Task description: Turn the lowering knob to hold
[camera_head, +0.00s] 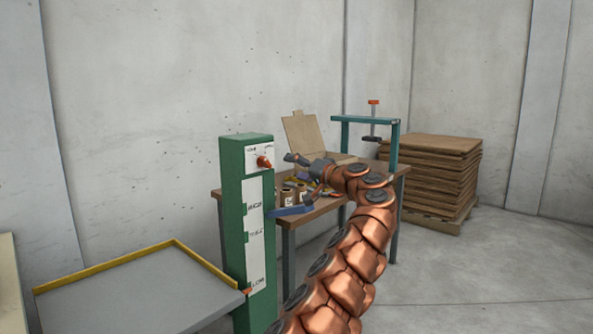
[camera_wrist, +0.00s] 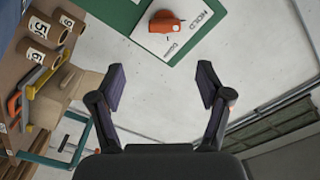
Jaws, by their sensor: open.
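The lowering knob (camera_head: 264,162) is orange and sits on a white plate near the top of a green post (camera_head: 233,205). In the wrist view the knob (camera_wrist: 165,22) is at the top, on a plate with a "HOLD" label to its right and a second label, apparently "Down", below it. I cannot tell for sure which label the knob points at. My gripper (camera_wrist: 161,82) is open and empty, with its two fingers spread apart below the knob in that view. In the head view my gripper (camera_head: 288,184) is to the right of the post, apart from the knob.
A grey platform with a yellow rim (camera_head: 110,262) is left of the post. A wooden bench (camera_head: 325,207) behind my arm holds rolls, an open cardboard box (camera_head: 312,138) and a teal frame (camera_head: 393,140). Stacked brown sheets (camera_head: 430,175) stand behind. The right floor is clear.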

